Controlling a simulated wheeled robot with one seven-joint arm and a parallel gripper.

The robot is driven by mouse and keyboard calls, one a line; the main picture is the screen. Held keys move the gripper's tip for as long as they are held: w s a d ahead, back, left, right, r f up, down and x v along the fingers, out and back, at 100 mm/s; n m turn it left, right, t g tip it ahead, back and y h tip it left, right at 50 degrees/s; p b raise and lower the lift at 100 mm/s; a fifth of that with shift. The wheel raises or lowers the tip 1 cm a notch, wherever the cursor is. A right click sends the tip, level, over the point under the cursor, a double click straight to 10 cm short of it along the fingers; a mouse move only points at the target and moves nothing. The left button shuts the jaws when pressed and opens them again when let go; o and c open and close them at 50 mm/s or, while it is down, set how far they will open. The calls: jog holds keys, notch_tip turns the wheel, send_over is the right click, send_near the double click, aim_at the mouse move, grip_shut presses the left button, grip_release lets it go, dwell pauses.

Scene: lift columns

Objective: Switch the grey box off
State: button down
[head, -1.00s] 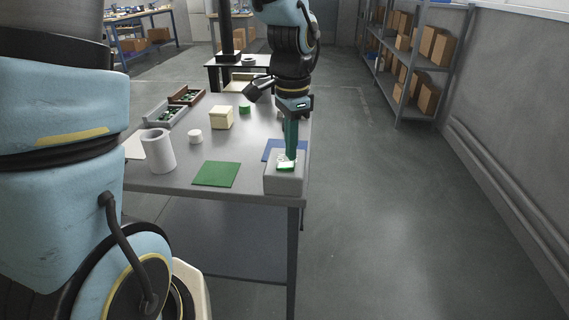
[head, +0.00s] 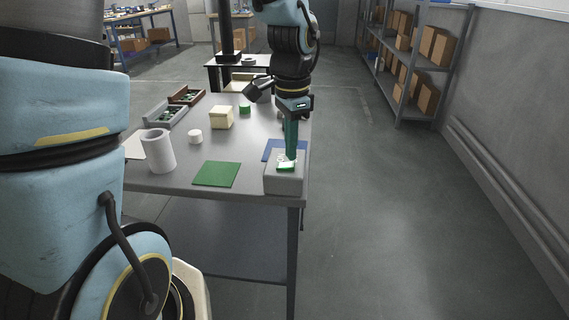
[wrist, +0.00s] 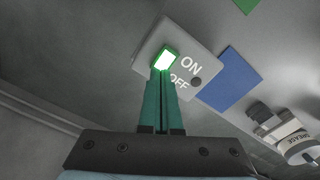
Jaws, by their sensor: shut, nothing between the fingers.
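The grey box (head: 284,184) stands at the near right corner of the table. The fingers partly cover the word OFF.
A green mat (head: 216,174) lies left of the box and a blue mat (head: 270,150) behind it. A white cylinder (head: 158,151), a small white cylinder (head: 195,136) and a yellow block (head: 221,117) stand further left. A can labelled GREASE (wrist: 302,148) shows in the wrist view.

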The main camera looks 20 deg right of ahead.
aim_at(291, 164)
jog(key=shift+f+b, duration=0.5)
jog(key=shift+f, duration=0.4)
dwell(0.4)
notch_tip(291, 164, up, 7)
jog(key=p, duration=0.6)
jog(key=shift+p, duration=0.4)
